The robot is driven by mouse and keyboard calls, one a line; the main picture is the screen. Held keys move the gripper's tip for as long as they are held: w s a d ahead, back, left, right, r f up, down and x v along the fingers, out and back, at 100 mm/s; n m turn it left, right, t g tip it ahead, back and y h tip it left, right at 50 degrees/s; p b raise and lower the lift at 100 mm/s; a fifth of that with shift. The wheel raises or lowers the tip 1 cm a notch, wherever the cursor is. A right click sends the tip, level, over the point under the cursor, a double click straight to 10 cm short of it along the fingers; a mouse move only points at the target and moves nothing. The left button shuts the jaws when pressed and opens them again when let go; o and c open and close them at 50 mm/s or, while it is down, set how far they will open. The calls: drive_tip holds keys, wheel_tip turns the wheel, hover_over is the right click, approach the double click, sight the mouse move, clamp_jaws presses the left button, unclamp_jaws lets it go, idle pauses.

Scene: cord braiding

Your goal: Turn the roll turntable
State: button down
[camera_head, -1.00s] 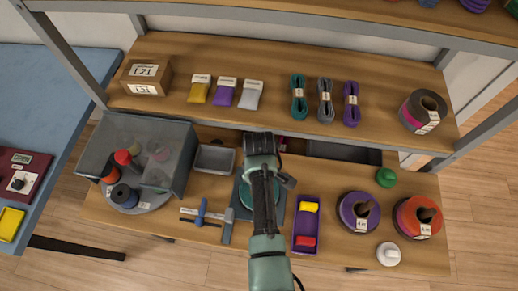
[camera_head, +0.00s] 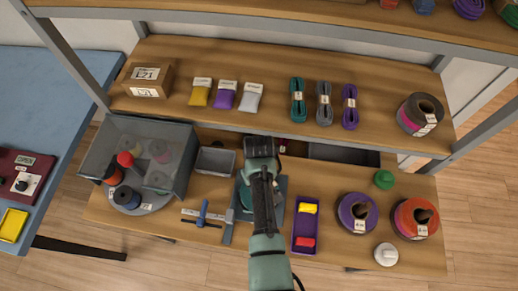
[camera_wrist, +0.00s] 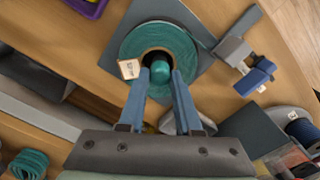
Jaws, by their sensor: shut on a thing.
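A teal roll (camera_wrist: 185,48) with a small white tag (camera_wrist: 129,69) sits on a square grey plate (camera_wrist: 192,12). It is mostly hidden behind my arm in the head view. My gripper (camera_wrist: 161,78) is over the roll's centre, its two fingers shut on a rounded teal knob (camera_wrist: 160,70) at the hub. How far the fingertips reach into the hub is hidden. In the head view, a round grey disc (camera_head: 157,204) with several spools sits at the left, partly under a clear box-like cover (camera_head: 180,140).
A blue-and-grey clamp (camera_head: 202,213) lies left of the plate. A purple tray (camera_head: 305,244) with yellow and red pieces is close on its right. Purple (camera_head: 357,212) and orange-red (camera_head: 415,218) rolls stand farther right. A shelf (camera_head: 280,65) overhangs the bench's back.

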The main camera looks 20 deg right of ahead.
drive_tip(key=shift+w+r+m+p, duration=0.1)
drive_tip(key=shift+m+p, duration=0.45)
drive_tip(key=shift+m, duration=2.35)
drive_tip(key=shift+m+p, duration=0.45)
drive_tip(key=shift+m, duration=2.65)
drive_tip(key=shift+m+p, duration=0.3)
drive_tip(key=shift+m, duration=4.9)
drive_tip(key=shift+m, duration=0.6)
drive_tip(key=c, duration=0.6)
unclamp_jaws()
wheel_tip(320, 180, up, 13)
